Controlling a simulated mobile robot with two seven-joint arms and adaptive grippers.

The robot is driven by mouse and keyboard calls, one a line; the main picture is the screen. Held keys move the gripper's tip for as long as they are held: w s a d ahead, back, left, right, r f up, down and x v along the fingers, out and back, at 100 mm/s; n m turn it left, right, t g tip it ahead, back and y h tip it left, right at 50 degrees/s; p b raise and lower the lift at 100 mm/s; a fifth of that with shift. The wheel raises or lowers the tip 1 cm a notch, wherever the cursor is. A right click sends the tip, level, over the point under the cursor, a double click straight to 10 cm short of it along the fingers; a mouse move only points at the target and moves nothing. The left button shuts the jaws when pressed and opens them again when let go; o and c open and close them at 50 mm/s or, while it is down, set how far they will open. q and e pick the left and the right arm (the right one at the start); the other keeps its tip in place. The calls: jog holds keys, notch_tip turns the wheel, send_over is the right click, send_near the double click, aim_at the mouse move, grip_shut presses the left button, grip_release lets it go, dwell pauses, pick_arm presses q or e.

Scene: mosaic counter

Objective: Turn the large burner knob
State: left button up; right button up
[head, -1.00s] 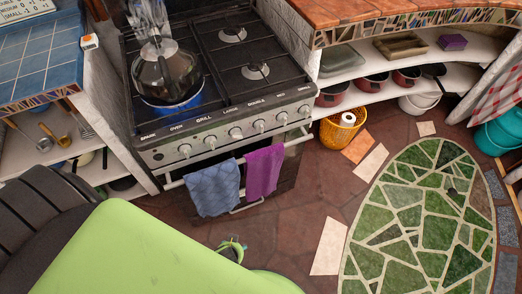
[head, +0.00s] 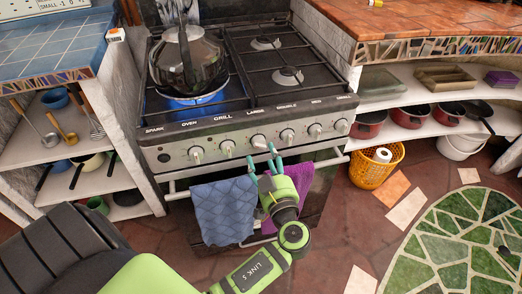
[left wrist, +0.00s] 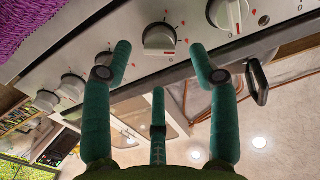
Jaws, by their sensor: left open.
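The stove's front panel carries a row of silver knobs under printed labels. The large burner knob (head: 259,141) sits under the word LARGE, and its marker line shows in the left wrist view (left wrist: 159,38). My left gripper (head: 263,158) has teal fingers. It is open and empty, just in front of and slightly below this knob. In the left wrist view, the knob appears in the gap between the two front fingertips; no contact is visible. The grill knob (head: 227,148) is to its left and the double knob (head: 287,135) to its right. My right gripper is not in view.
A blue towel (head: 222,212) and a purple towel (head: 318,195) hang on the oven handle below the knobs, close to my left gripper. A glass kettle (head: 190,62) stands on the left burner. An orange basket (head: 372,170) stands on the floor to the right.

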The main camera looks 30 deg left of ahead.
aim_at(261, 148)
pick_arm(q)
jog(key=shift+p+x, duration=0.3)
jog(key=shift+x, duration=1.95)
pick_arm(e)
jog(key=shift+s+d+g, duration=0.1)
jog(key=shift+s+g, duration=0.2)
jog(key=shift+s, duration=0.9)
pick_arm(q)
jog(key=c, duration=1.1)
jog(key=shift+f, duration=0.1)
jog(key=shift+c, duration=0.3)
